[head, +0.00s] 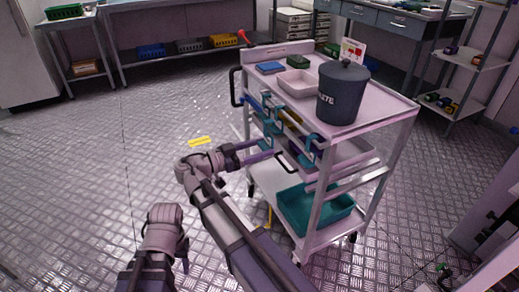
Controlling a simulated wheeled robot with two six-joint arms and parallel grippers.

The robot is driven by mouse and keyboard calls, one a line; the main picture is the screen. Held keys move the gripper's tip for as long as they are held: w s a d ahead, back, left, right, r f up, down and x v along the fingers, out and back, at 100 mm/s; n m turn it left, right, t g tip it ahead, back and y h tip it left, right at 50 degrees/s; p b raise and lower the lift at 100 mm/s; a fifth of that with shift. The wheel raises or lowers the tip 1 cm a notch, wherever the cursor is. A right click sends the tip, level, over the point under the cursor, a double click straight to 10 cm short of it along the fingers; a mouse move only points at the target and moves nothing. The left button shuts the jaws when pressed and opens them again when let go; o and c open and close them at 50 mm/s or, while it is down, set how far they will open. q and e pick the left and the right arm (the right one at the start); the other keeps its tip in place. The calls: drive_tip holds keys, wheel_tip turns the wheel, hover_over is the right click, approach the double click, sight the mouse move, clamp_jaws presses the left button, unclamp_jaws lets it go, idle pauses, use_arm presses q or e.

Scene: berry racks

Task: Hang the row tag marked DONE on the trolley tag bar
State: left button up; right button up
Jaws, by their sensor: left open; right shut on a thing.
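The trolley (390,112) stands right of centre, with a rail along its near long side. Several blue and teal pieces (313,150) hang along that side; I cannot tell which part is the tag bar. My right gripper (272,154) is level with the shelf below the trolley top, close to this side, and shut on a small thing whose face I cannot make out. A thin dark loop (287,162) shows just beyond its fingertips. I cannot read DONE anywhere. My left gripper (184,255) is low at the left, open, mostly hidden behind its arm, away from the trolley.
On the trolley top are a dark lidded bin (342,95), a pale tray (298,84), a blue item (270,68) and a small sign (352,50). A teal crate (315,208) sits on its bottom shelf. The floor left of the trolley is mostly clear, with a yellow marking (199,141).

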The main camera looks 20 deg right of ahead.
drive_tip(key=d+f+b, duration=0.1)
drive_tip(key=d, duration=0.7)
drive_tip(key=shift+w+d+f, duration=0.25)
drive_tip(key=shift+w+d, duration=0.1)
idle(0.4)
drive_tip(key=o, duration=1.3)
drive_tip(key=shift+o, duration=0.2)
drive_tip(key=shift+s+a, duration=0.2)
drive_tip(key=shift+a, duration=1.75)
drive_tip(key=shift+s+a, duration=0.15)
drive_tip(key=shift+a, duration=1.8)
